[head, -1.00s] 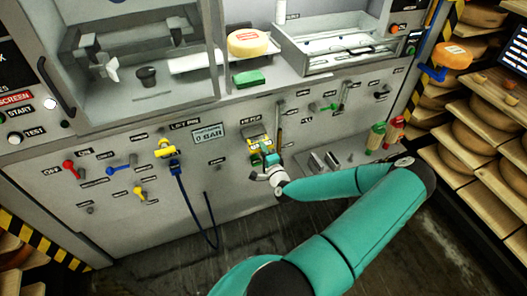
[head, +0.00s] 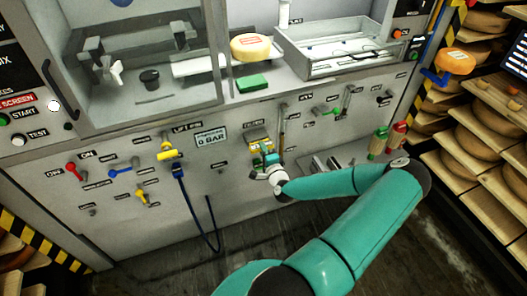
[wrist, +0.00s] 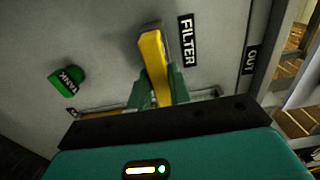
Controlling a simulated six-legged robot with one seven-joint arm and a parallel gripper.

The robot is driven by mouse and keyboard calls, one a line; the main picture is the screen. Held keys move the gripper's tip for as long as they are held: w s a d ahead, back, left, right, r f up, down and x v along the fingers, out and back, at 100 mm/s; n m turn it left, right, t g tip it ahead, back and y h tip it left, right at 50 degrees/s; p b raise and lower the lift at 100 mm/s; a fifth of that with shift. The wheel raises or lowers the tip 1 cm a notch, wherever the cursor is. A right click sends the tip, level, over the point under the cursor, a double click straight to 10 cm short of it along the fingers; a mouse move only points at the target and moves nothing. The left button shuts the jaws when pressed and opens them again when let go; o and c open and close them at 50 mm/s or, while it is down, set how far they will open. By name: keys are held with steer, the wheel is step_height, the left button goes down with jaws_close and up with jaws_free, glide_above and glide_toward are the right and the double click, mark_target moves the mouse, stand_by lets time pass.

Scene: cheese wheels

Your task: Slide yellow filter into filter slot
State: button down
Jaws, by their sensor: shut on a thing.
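The yellow filter (wrist: 154,62) is a long bar held between the green fingers of my gripper (wrist: 156,92) in the wrist view. Its far end is at the grey panel, left of the FILTER label (wrist: 188,40). A grey edge shows around that end at the filter slot (wrist: 150,26); how deep the filter sits in it I cannot tell. In the head view the filter (head: 257,145) is small and partly hidden by my gripper (head: 269,160), which is shut on it at the panel.
A green TANK knob (wrist: 67,81) is left of my gripper. A blue hose (head: 185,200) hangs to the left. Red and green bottles (head: 387,142) stand on a low shelf at the right.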

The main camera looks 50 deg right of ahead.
steer(key=shift+w+d, duration=0.2)
steer(key=shift+w, duration=0.25)
steer(key=c, duration=1.2)
jaws_free()
steer(key=v, duration=1.3)
steer(key=shift+s+a, duration=0.15)
steer(key=shift+s, duration=0.15)
